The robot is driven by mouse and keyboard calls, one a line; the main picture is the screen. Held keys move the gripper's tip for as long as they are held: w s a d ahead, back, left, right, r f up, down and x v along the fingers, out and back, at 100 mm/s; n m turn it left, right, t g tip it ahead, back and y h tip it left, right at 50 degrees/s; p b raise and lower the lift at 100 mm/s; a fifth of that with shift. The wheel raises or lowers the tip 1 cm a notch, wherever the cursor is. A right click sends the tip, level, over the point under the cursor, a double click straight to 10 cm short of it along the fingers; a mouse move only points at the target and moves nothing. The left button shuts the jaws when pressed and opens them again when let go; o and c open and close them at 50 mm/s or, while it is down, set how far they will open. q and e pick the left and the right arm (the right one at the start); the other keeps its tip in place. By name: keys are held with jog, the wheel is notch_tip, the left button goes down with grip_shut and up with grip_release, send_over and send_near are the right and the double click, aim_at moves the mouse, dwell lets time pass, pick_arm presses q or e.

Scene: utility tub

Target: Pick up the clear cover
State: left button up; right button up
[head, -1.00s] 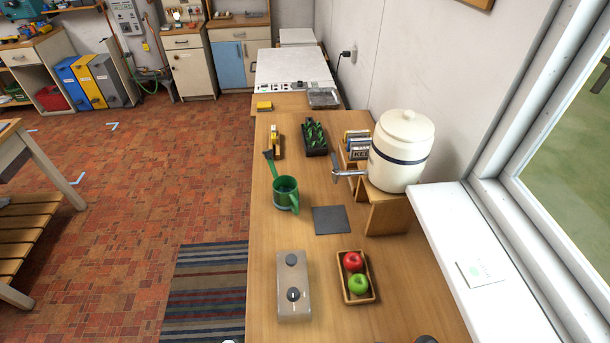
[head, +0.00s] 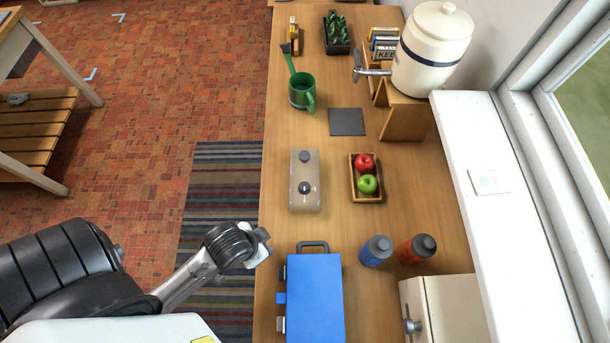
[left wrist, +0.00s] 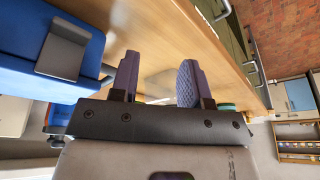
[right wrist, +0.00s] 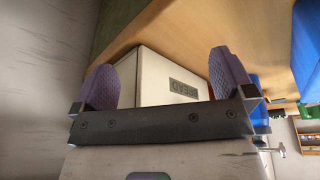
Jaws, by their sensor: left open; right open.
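A pale, see-through-looking box (head: 305,195) with two dark round knobs stands on the wooden counter in the head view. It seems to be the clear cover, but I cannot tell where cover ends and contents begin. My left gripper (head: 264,246) is at the counter's left edge, nearer than the box and apart from it. In the left wrist view its fingers (left wrist: 159,62) are open, with nothing between them. My right gripper is outside the head view. In the right wrist view its fingers (right wrist: 163,62) are open, with a cream bread box (right wrist: 150,80) beyond them.
A blue toolbox (head: 315,300) lies near my left gripper.

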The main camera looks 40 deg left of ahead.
pick_arm(q)
jog(key=o, duration=0.4)
jog(key=shift+c, duration=0.2)
